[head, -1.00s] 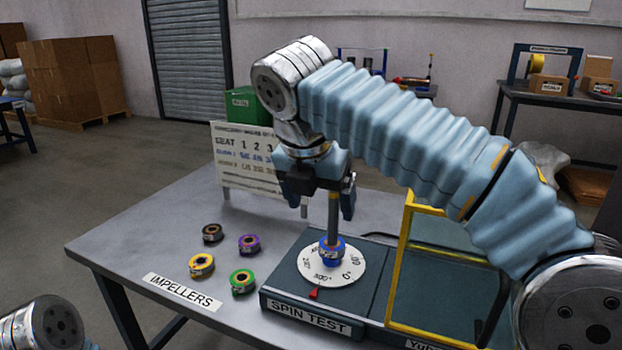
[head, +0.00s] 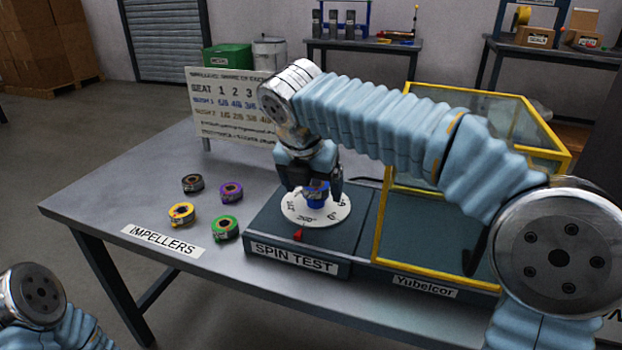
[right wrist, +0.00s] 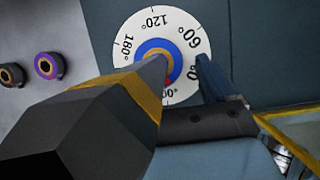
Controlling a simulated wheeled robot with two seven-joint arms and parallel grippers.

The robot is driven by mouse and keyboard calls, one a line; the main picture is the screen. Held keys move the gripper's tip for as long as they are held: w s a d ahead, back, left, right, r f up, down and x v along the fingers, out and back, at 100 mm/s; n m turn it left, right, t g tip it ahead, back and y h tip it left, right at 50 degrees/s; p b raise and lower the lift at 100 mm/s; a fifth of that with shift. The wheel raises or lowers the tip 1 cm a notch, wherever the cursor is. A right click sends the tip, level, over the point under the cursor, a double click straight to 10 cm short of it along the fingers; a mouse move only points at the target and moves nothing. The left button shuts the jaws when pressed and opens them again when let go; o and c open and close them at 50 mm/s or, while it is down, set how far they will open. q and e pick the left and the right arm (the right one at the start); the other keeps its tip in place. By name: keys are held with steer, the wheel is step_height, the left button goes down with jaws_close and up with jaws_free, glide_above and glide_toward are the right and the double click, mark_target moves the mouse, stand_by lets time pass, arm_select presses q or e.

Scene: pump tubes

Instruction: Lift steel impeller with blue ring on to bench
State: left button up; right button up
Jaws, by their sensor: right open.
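The steel impeller with the blue ring (head: 317,196) sits at the middle of the white degree dial (head: 300,212) on the spin test stand. It also shows in the right wrist view (right wrist: 150,46), partly hidden by a gripper finger. My right gripper (head: 318,194) is open and low over the dial, its fingers around or just above the blue-ringed impeller; I cannot tell whether they touch it. The bench (head: 110,196) carries the stand. Part of my left arm shows at the lower left of the head view, but its gripper does not.
A yellow-framed guard (head: 378,225) stands right of the dial. A sign board (head: 225,100) stands behind. The bench's left part is clear.

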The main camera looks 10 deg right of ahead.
steer(key=c, duration=1.4)
steer(key=shift+r+p, duration=0.65)
steer(key=shift+p, duration=0.3)
